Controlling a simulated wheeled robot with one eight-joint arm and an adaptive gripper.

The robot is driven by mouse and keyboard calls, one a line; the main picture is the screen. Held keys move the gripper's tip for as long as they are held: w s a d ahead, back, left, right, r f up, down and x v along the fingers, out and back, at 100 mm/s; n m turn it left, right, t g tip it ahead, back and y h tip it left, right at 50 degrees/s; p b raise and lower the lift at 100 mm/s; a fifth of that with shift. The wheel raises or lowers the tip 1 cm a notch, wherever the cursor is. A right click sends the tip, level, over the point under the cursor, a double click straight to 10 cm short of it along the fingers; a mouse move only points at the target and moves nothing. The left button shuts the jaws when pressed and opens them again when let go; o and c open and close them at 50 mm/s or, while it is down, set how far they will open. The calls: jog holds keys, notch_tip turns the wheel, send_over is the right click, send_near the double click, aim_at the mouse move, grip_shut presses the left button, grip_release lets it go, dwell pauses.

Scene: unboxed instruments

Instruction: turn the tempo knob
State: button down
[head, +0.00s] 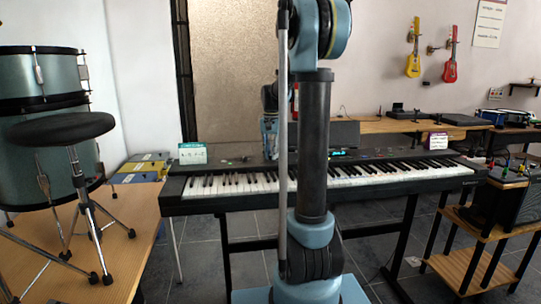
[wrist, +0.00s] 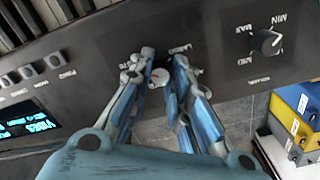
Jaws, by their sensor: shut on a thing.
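The black keyboard (head: 225,204) stands on a dark stand in the middle of the head view. In the wrist view its panel (wrist: 110,55) appears upside down. The small tempo knob (wrist: 158,78), with a pale top, sits between my gripper's fingers. My gripper (wrist: 164,62) is shut on it, one finger on each side. The label beside it is partly covered by a finger. A larger black knob (wrist: 268,41) with MIN and MID marks is to the right, apart from my gripper. In the head view my arm hides part of the keyboard.
Panel buttons (wrist: 30,71) and a lit display (wrist: 28,124) are to the left in the wrist view. Yellow and blue boxes (wrist: 297,115) are at lower right. A drum stool (head: 58,128) stands left of the keyboard and a wooden rack (head: 470,262) right.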

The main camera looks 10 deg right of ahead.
jog(key=shift+w, duration=0.2)
jog(key=c, duration=1.5)
grip_release()
jog(key=shift+s, duration=0.1)
jog(key=shift+o, duration=0.2)
notch_tip(320, 180, up, 12)
jog(key=shift+f, duration=0.1)
notch_tip(320, 180, up, 5)
jog(key=n, duration=0.2)
notch_tip(320, 180, down, 17)
jog(key=shift+r, duration=0.1)
